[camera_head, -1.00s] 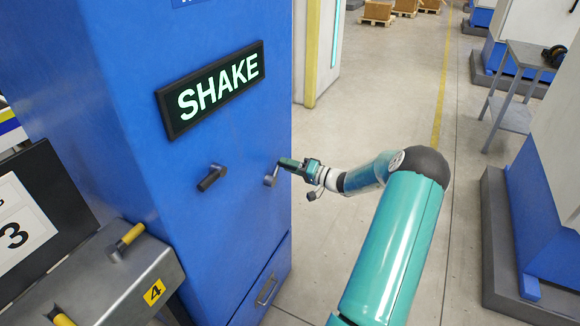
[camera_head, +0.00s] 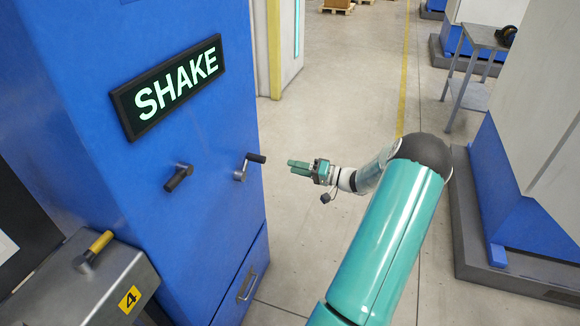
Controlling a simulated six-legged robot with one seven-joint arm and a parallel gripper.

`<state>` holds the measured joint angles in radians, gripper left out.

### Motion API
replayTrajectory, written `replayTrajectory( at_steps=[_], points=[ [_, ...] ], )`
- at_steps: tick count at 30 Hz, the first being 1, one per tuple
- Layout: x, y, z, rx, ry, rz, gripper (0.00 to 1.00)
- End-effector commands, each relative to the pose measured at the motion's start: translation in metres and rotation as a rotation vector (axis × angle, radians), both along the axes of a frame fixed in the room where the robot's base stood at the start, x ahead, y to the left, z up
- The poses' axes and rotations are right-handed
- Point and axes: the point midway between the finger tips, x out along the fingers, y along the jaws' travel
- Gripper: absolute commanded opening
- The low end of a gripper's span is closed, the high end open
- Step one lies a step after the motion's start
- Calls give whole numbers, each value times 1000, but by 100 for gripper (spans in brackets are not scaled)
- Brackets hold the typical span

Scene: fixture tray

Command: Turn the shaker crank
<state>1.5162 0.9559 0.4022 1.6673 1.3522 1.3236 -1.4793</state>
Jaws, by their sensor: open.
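The blue shaker cabinet (camera_head: 150,215) stands at the left with a lit SHAKE sign (camera_head: 168,87) on its front. Below the sign are two cranks with dark handles. The left crank (camera_head: 178,178) sits under the sign's middle. The right crank (camera_head: 242,170) is near the cabinet's right edge, its black handle (camera_head: 256,158) sticking out to the right. My gripper (camera_head: 291,166), teal, is open and empty. It points left toward the right crank's handle, with a small gap in the picture, and does not appear to touch it.
A grey box (camera_head: 85,290) with a yellow-handled lever (camera_head: 94,248) and a yellow 4 label stands at lower left. A drawer handle (camera_head: 247,284) is low on the cabinet. Open floor (camera_head: 350,85) lies to the right, with a grey side table (camera_head: 475,70) farther back.

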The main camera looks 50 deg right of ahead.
Motion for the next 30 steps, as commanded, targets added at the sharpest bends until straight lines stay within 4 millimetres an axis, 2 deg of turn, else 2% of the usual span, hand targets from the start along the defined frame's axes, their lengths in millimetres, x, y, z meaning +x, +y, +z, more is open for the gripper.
replayTrajectory(
  at_steps=[7,11,14,30],
  points=[
    [0,0,0,5,2,0,47],
    [1,1,-1,87,32,1,47],
    [1,2,-3,244,90,2,47],
    [2,2,-3,1429,516,0,47]
  ],
)
